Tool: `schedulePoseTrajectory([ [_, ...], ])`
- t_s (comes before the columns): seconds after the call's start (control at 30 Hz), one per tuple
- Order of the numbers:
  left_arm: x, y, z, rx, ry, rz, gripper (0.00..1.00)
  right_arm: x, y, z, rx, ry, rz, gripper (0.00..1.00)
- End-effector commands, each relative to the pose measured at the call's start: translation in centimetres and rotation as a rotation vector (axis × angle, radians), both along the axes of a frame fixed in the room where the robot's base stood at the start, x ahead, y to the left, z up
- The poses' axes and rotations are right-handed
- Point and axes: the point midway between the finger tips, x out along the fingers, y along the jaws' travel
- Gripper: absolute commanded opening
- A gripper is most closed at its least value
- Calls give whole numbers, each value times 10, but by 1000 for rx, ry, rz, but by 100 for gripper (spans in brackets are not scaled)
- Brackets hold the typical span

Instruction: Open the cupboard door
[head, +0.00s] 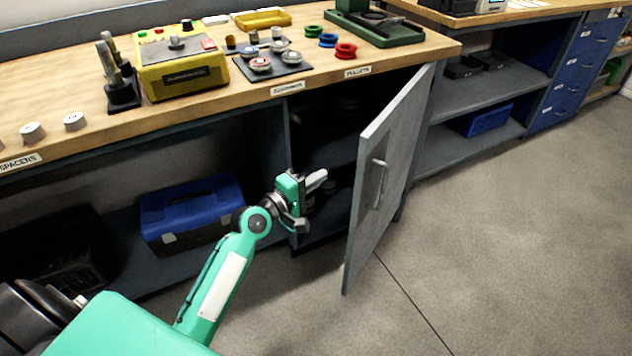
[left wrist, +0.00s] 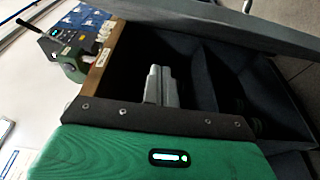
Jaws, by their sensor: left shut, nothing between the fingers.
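The grey cupboard door (head: 393,150) stands well open, swung out over the floor from the right side of the cupboard. Its bar handle (head: 378,184) is on the face turned toward me. The cupboard's dark inside (head: 335,125) shows a shelf. My left gripper (head: 322,181) is shut and empty, in front of the opening, left of the door and apart from the handle. In the left wrist view, its closed fingers (left wrist: 162,86) point toward the dark opening, with the door (left wrist: 215,14) along the top. My right gripper is out of view.
The wooden bench top (head: 75,110) above carries a yellow control box (head: 181,62), colored rings and a green tray (head: 374,27). A blue toolbox (head: 190,213) sits on the lower shelf at left. The floor (head: 500,220) right of the door is clear.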

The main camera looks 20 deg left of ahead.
Motion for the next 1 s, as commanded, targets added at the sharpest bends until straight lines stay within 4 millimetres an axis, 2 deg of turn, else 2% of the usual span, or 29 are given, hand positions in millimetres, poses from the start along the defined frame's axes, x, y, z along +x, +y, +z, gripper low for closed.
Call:
schedulePoseTrajectory([
  [0.33,60,-25,0,0,-1,-1,0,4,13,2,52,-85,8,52],
  [0.4,56,-37,-1,-2,1,-2,0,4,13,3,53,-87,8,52],
  [0.6,53,-57,0,0,0,0,0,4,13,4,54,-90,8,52],
  [1.0,52,-63,-1,2,0,0,0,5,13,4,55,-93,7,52],
])
